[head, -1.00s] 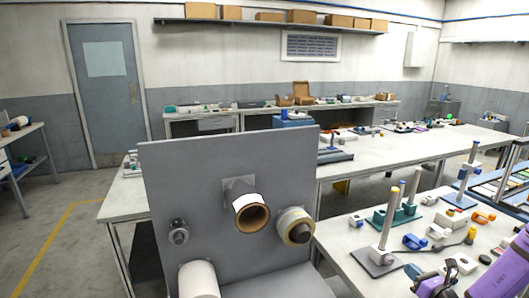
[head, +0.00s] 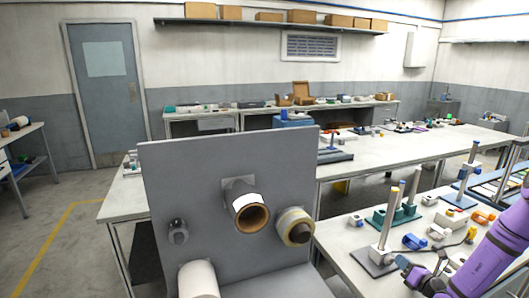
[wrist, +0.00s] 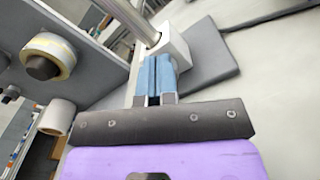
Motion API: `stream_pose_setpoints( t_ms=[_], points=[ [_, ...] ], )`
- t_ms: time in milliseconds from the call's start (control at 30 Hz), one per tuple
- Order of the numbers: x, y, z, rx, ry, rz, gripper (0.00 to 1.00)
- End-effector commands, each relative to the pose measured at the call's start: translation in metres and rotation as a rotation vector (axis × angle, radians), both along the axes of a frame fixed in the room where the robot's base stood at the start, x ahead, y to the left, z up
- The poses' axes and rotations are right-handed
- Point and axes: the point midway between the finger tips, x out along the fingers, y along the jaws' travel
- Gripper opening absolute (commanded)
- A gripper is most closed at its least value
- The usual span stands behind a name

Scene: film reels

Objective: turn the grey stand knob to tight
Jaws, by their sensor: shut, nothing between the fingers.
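The grey stand has a dark flat base (head: 372,262) and an upright pole (head: 388,222) with a pale top. A light grey block (wrist: 178,46) sits around the foot of the pole in the wrist view. I cannot make out the knob; it may be hidden by my fingers. My gripper (head: 402,263) is beside the stand's base, on its right. In the wrist view my gripper's blue fingers (wrist: 155,72) are shut together, with their tips close to the block. I cannot tell whether they touch.
Behind the stand are a teal stand (head: 398,217) with several posts and a blue part (head: 414,242). To the left, a grey panel (head: 200,165) carries a brown-cored roll (head: 250,213) and a yellowish roll (head: 294,226). Small parts lie to the right.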

Motion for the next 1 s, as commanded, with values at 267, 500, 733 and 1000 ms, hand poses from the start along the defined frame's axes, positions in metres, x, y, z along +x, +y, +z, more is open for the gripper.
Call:
stream_pose_setpoints(
  t_ms=[267,500,733,1000],
  points=[
    [0.016,0.007,0.001,0.001,-0.001,0.003,0.00],
    [0.020,0.009,0.002,-0.001,-0.007,0.003,0.00],
    [0.020,0.010,0.003,0.000,-0.008,0.004,0.00],
    [0.020,0.010,0.001,-0.001,-0.007,0.005,0.00]
  ],
)
